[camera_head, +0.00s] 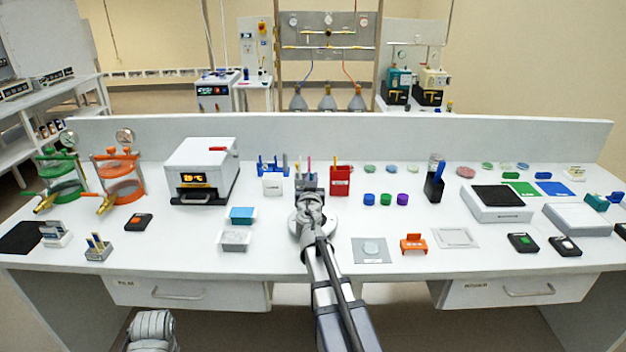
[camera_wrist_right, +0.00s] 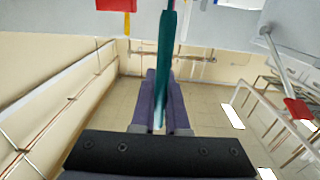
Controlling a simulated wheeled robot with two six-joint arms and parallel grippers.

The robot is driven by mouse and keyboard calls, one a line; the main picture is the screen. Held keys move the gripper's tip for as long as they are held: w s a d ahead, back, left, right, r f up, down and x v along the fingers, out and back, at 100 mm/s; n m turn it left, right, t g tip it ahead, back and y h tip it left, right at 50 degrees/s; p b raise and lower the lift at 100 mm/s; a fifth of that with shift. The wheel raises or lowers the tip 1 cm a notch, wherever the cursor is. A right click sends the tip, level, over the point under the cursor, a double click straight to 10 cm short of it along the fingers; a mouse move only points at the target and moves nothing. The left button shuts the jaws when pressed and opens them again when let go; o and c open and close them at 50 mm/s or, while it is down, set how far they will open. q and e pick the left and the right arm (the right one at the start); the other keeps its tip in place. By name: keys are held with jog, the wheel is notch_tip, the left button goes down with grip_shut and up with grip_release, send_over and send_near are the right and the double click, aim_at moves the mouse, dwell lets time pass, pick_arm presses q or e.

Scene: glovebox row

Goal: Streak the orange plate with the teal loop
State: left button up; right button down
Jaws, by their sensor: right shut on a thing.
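My right gripper (camera_head: 309,184) is over the back middle of the bench, between a white holder and a red holder. In the right wrist view its fingers (camera_wrist_right: 160,115) are shut on the teal loop (camera_wrist_right: 165,60), a long thin teal rod. The loop's far end runs out of the top of that view, so its tip is hidden. Small round plates lie along the back right; I cannot tell for certain which one is the orange plate. Only a grey part of my left arm shows at the bottom left; its gripper is out of view.
The white holder (camera_head: 272,185) and red holder (camera_head: 341,181) stand close on either side of my right gripper. An orange stand (camera_head: 413,244) and a grey mat with a clear dish (camera_head: 370,249) sit front right. A white oven (camera_head: 201,168) stands left.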

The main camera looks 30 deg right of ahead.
jog(key=shift+w+a, duration=0.35)
jog(key=shift+a, duration=0.2)
dwell(0.4)
jog(key=shift+w+d, duration=0.2)
jog(key=shift+w, duration=0.15)
dwell(0.4)
jog(key=shift+s+d, duration=0.4)
jog(key=shift+d, duration=0.3)
jog(key=shift+s+d, duration=0.4)
jog(key=shift+d, duration=0.3)
dwell(1.8)
pick_arm(q)
notch_tip(320, 180, up, 6)
jog(key=p, duration=0.6)
pick_arm(e)
notch_tip(320, 180, up, 6)
pick_arm(q)
jog(key=shift+c, duration=0.3)
dwell(0.6)
